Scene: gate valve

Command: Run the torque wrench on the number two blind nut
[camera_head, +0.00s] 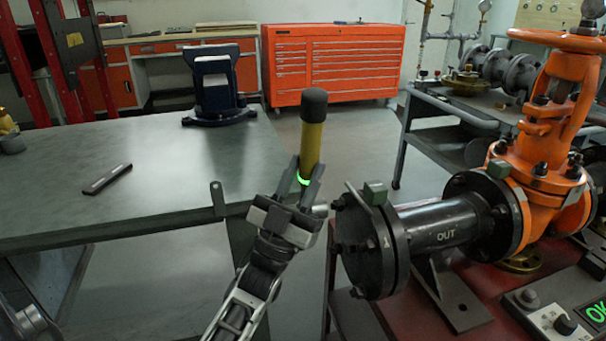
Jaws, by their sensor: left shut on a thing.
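My left gripper (303,188) is shut on a yellow tool with a black rounded end (312,135), seemingly the torque wrench. It stands nearly upright, with a lit green ring at the fingers. The black blind flange (362,258) closes the left end of the black pipe marked OUT (445,228), to the right of my gripper and apart from it. Nuts sit around its rim, and a grey-green block (376,192) is on its top. I cannot make out which nut is number two. My right gripper is not in view.
The orange gate valve (551,140) stands on a red surface (400,325) at right. A control box with a green OK display (596,312) is at lower right. A grey table (150,215) at left carries a small dark bar (107,179) and a dark blue stand (215,90).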

